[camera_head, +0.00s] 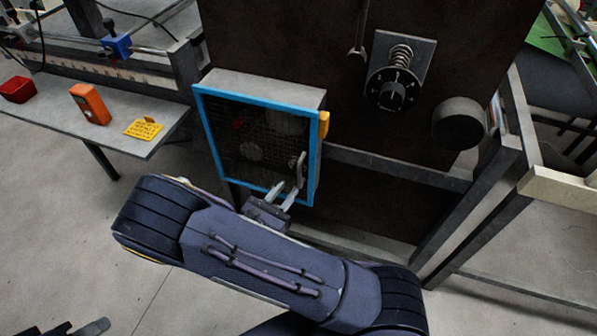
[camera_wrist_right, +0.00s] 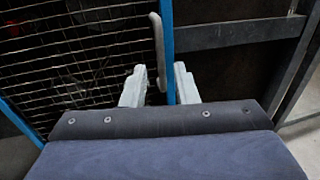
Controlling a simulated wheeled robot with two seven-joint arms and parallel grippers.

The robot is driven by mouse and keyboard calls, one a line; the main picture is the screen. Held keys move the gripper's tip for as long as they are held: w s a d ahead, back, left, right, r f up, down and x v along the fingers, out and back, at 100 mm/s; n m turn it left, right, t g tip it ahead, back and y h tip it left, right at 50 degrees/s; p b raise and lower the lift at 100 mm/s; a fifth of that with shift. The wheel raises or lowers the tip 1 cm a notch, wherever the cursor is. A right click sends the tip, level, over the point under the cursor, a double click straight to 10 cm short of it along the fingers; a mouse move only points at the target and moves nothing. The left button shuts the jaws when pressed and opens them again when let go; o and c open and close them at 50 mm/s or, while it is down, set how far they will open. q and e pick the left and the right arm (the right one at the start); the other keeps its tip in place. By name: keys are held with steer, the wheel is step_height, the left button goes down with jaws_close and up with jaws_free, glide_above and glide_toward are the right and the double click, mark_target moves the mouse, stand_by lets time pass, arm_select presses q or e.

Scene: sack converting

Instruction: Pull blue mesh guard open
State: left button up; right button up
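The blue mesh guard (camera_head: 314,165) is a blue-framed door with dark wire mesh on the front of a grey box; it looks shut. It also shows in the right wrist view (camera_wrist_right: 72,60). Its grey bar handle (camera_head: 300,168) stands upright near the right frame edge, and is close up in the wrist view (camera_wrist_right: 158,45). My right gripper (camera_head: 283,190) is just below the handle. In the wrist view its two pale fingers (camera_wrist_right: 159,85) are apart, with the handle's lower end and blue frame edge between them. Contact cannot be told. Part of my left gripper (camera_head: 82,328) shows at the bottom left.
A yellow-orange block (camera_head: 324,123) sits on the box's right side. A dark machine panel with a dial (camera_head: 393,90) stands right of it, above a grey rail (camera_head: 395,168). A side table (camera_head: 60,118) at left holds a red bin (camera_head: 17,90) and an orange device (camera_head: 91,104).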

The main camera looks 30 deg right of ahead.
mark_target(299, 185)
steer(key=p+x, duration=0.1)
steer(key=x, duration=0.6)
steer(key=shift+w+d, duration=0.2)
steer(key=shift+d, duration=0.15)
steer(key=shift+c, duration=0.5)
jaws_close()
